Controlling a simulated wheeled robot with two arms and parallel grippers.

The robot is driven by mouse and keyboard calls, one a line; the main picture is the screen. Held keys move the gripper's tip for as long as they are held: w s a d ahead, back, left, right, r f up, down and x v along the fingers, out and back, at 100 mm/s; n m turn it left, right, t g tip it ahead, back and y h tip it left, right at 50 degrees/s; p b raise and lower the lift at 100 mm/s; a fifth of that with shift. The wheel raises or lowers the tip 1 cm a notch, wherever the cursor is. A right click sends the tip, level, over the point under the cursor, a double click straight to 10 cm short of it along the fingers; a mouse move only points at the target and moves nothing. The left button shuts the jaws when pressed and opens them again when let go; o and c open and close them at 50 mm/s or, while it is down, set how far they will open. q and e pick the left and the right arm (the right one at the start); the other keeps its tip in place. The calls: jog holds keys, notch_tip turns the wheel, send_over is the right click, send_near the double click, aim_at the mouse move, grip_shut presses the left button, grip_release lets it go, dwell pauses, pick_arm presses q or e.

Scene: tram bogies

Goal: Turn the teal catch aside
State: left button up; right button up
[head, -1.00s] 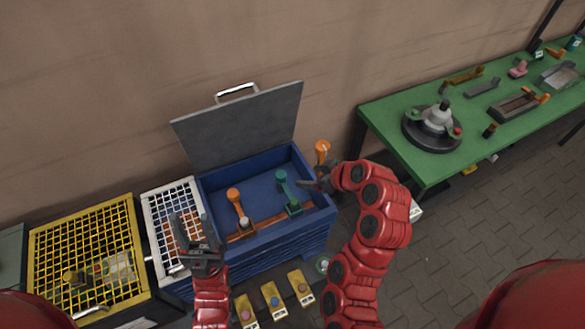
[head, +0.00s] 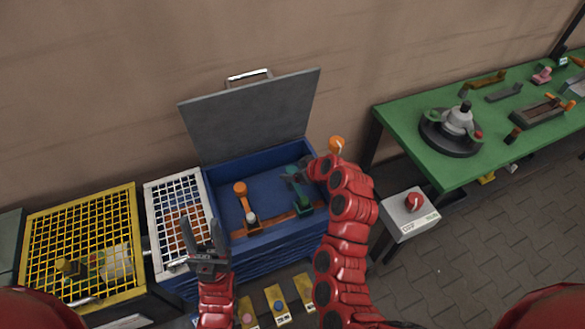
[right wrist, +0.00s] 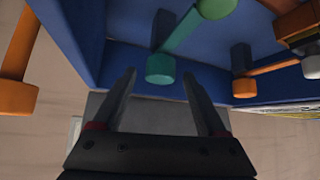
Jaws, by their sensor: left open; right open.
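The teal catch (head: 305,198) is in the blue box, right of centre, with its far end partly hidden by my right gripper (head: 294,172). In the right wrist view, the teal catch (right wrist: 186,28) ends in a round teal knob that appears between the tips of my open right gripper (right wrist: 160,78). I cannot tell whether the fingers touch it. My left gripper (head: 204,236) is open and empty over the white mesh cover's front right corner.
The blue box (head: 225,205) has its grey lid (head: 250,115) raised behind. An orange catch (head: 241,196) stands left of the teal one. An orange knob (head: 336,145) is outside the right rim. A white mesh cover (head: 155,215) and yellow cage (head: 80,198) lie left; a green table (head: 470,172) right.

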jog(key=shift+x, duration=0.75)
grip_shut()
dwell(1.0)
